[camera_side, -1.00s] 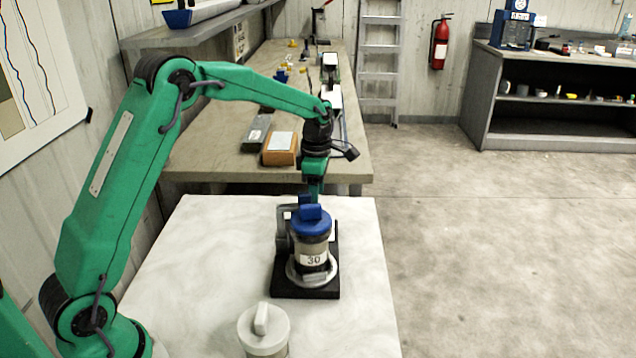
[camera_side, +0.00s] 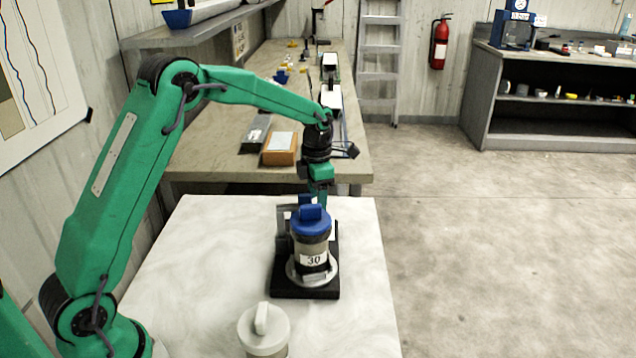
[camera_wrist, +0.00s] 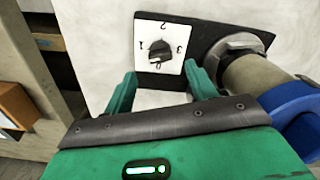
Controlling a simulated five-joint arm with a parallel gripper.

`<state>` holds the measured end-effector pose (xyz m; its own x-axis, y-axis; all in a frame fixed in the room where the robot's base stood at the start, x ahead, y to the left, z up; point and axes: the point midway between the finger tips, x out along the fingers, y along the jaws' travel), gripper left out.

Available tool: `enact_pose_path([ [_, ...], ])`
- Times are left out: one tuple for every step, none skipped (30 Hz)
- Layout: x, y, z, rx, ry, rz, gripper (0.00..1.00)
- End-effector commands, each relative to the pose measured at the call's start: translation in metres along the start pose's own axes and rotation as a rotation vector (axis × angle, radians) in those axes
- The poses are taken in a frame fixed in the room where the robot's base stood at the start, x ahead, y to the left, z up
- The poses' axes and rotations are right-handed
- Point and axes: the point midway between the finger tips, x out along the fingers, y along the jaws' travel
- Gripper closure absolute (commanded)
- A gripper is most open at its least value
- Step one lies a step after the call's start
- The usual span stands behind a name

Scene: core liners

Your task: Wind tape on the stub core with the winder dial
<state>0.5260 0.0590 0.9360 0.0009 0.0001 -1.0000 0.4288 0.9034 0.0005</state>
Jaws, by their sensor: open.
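The core (camera_side: 311,245) with a blue cap (camera_side: 310,220) and a label "30" stands upright in a grey ring on the black winder base (camera_side: 308,292). The core also shows at the right of the wrist view (camera_wrist: 258,80), lying across the picture's edge. The winder dial (camera_wrist: 160,50) is a dark knob on a white plate marked 0, 1, 2 and 3.
A second core with a white cap (camera_side: 263,326) stands at the front of the white table (camera_side: 200,270). A brown box (camera_side: 280,150) lies on the bench (camera_side: 215,150) behind. The table's right side is clear.

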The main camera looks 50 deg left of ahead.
Motion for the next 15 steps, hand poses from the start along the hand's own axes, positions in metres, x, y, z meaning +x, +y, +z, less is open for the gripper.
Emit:
enact_pose_path([
  [0.005,0.000,0.000,0.000,0.002,-0.001,0.44],
  [0.008,0.000,-0.001,0.001,0.002,-0.001,0.44],
  [0.013,0.000,-0.001,0.001,0.003,-0.002,0.44],
  [0.017,-0.001,-0.001,0.001,0.004,-0.002,0.44],
  [0.020,-0.001,-0.001,0.001,0.004,-0.002,0.44],
  [0.025,0.000,-0.001,0.001,0.003,-0.002,0.44],
  [0.029,0.000,-0.001,0.001,0.003,-0.002,0.44],
  [0.033,-0.001,-0.001,0.001,0.004,-0.002,0.44],
  [0.038,0.000,-0.001,0.001,0.003,-0.002,0.44],
  [0.041,0.000,-0.001,0.001,0.003,-0.002,0.44],
  [0.045,-0.001,-0.001,0.001,0.003,-0.002,0.44],
  [0.049,0.000,-0.001,0.001,0.003,-0.002,0.44],
  [0.052,0.000,-0.001,0.001,0.002,-0.001,0.44],
  [0.055,0.000,-0.001,0.002,0.002,-0.002,0.44],
  [0.059,-0.001,-0.001,0.002,0.003,-0.002,0.44],
])
